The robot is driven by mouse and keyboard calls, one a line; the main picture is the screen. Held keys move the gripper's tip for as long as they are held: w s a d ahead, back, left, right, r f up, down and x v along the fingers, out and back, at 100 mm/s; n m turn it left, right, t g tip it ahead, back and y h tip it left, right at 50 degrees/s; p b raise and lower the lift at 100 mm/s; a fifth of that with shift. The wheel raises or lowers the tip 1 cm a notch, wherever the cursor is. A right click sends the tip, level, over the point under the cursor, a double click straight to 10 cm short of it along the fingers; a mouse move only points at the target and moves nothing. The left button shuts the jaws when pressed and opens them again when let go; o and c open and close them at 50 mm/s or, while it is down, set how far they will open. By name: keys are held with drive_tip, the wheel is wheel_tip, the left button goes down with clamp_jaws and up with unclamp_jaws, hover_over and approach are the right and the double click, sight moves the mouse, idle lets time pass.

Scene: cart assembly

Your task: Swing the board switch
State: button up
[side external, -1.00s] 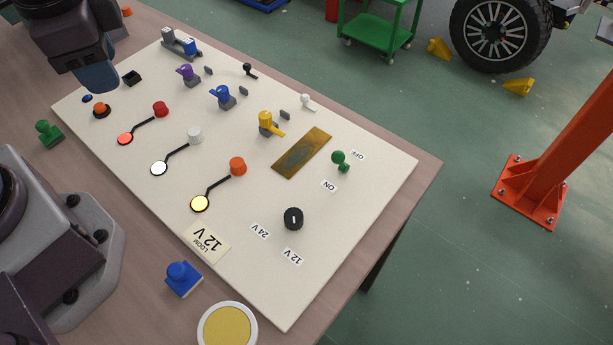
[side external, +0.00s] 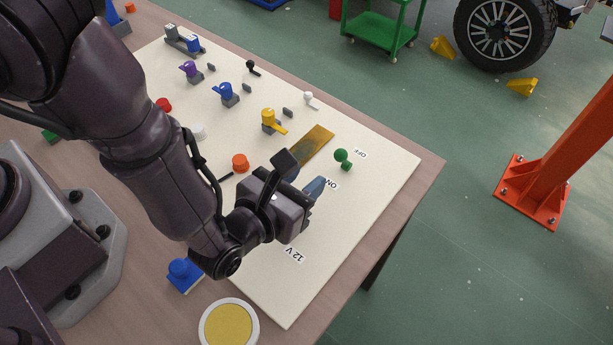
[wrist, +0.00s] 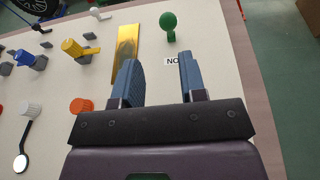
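The board switch is a green round-headed lever (side external: 342,157) near the right end of the white board (side external: 378,190). It lies between the OFF label (side external: 361,152) and the ON label (side external: 331,183), with its ball head on the OFF side. In the wrist view the green lever (wrist: 168,24) stands ahead of the fingers, beyond the ON label (wrist: 172,61). My gripper (side external: 304,176) is over the board, just short of the ON label. Its blue fingers (wrist: 157,58) are apart with nothing between them, and neither appears to touch the lever.
A brass plate (wrist: 127,48) lies left of the lever. A yellow lever (side external: 272,121), an orange knob (side external: 240,162) and a white lever (side external: 311,99) are nearby. My arm hides the black dial and much of the board's near left. The board right of the green lever is clear.

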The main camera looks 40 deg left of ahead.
sight(337, 158)
drive_tip(key=shift+w+d+r+m+h, duration=0.1)
drive_tip(key=shift+d+r+m+h, duration=0.05)
drive_tip(key=shift+d+m+h, duration=0.2)
drive_tip(key=shift+w+d, duration=0.1)
drive_tip(key=shift+w, duration=0.1)
drive_tip(key=x, duration=0.7)
drive_tip(key=shift+w, duration=0.4)
drive_tip(key=shift+c, duration=0.2)
drive_tip(key=c, duration=0.5)
